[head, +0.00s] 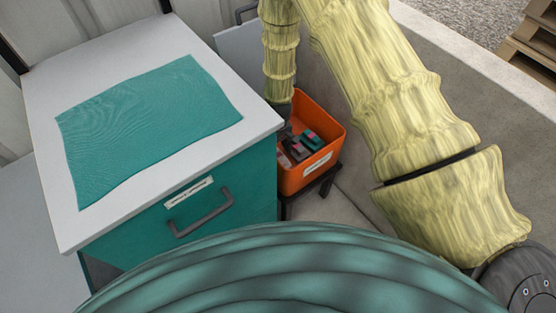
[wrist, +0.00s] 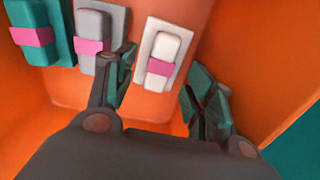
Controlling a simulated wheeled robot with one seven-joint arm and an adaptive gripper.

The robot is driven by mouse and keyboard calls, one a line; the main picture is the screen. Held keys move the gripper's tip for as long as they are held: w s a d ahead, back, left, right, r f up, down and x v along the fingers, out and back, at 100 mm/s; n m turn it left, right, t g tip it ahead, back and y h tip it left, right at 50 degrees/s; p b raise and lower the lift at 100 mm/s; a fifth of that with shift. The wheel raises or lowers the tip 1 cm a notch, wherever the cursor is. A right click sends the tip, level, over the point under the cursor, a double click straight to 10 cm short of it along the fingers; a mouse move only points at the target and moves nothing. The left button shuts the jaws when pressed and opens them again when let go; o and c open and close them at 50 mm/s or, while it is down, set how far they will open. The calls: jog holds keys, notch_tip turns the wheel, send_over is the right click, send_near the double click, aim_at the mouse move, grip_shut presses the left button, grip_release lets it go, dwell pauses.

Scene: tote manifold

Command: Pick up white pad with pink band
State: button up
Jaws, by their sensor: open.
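The white pad with a pink band (wrist: 164,54) lies in the orange tote, seen in the wrist view at upper centre. My gripper (wrist: 165,85) is open, with one finger on each side of the pad's near end in the picture. The left finger lies between the white pad and a grey pad. I cannot tell whether the fingers touch the pad or how far above it they are. In the head view my arm reaches down into the tote (head: 328,155), and the gripper is mostly hidden there.
A grey pad with a pink band (wrist: 92,40) and a teal pad with a pink band (wrist: 32,35) lie left of the white one. The tote walls enclose them. A white-topped teal cabinet (head: 150,135) with a teal mat (head: 145,120) stands left of the tote.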

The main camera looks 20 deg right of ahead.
aim_at(281, 158)
notch_tip(281, 158, down, 4)
jog(key=shift+f, duration=0.2)
jog(key=c, duration=1.1)
